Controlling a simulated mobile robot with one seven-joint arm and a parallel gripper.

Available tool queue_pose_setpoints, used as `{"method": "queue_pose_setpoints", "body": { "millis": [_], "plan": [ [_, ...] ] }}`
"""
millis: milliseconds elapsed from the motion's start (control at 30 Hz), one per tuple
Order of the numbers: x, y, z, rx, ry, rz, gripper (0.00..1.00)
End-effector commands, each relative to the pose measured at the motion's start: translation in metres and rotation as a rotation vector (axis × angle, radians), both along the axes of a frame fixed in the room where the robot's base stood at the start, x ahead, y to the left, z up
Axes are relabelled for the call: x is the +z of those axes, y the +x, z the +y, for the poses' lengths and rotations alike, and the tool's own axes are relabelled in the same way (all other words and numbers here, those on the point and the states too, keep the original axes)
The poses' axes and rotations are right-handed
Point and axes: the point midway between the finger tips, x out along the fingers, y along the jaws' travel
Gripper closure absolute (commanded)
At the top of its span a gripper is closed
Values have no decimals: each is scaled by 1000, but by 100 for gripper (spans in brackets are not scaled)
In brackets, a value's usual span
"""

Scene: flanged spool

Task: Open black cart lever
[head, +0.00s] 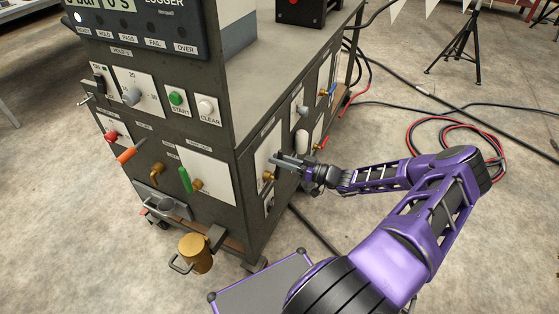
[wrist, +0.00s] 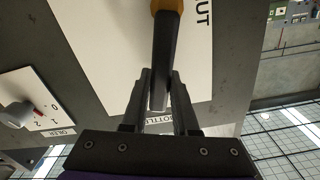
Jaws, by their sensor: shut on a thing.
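The black lever (wrist: 166,45) comes down from an orange-yellow hub at the top of the wrist view, in front of a white panel (wrist: 110,50). My gripper (wrist: 160,78) is shut on the lever's free end, one finger on each side. In the head view my gripper (head: 288,162) is at the right-hand side of the dark cart (head: 245,160), beside a brass valve fitting (head: 268,177). The lever itself is mostly hidden by my gripper there.
Nearby on the cart's same side are a white handle (head: 302,141), a red lever (head: 322,143) and a blue lever (head: 328,92). A green lever (head: 184,180) is on the front face. Hoses (head: 455,140) lie on the floor to the right. The wrist view shows a dial (wrist: 16,115) at left.

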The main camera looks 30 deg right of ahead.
Motion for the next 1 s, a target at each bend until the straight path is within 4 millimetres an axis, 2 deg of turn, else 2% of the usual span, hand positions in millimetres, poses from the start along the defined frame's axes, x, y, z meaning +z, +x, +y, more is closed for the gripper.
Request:
{"method": "queue_pose_setpoints", "body": {
  "millis": [233, 267, 400, 433, 767, 867, 1000],
  "plan": [
    [-2, -1, 0, 0, 1, 4, 100],
    [-2, -1, 0, 0, 1, 4, 71],
    [-2, -1, 0, 0, 1, 4, 46],
    [-1, -1, 0, 0, 1, 4, 43],
    [0, -2, -2, -1, 1, 2, 43],
    [0, -10, -8, -3, 1, 3, 43],
    [0, -31, -24, -5, 0, 3, 43]
  ]
}}
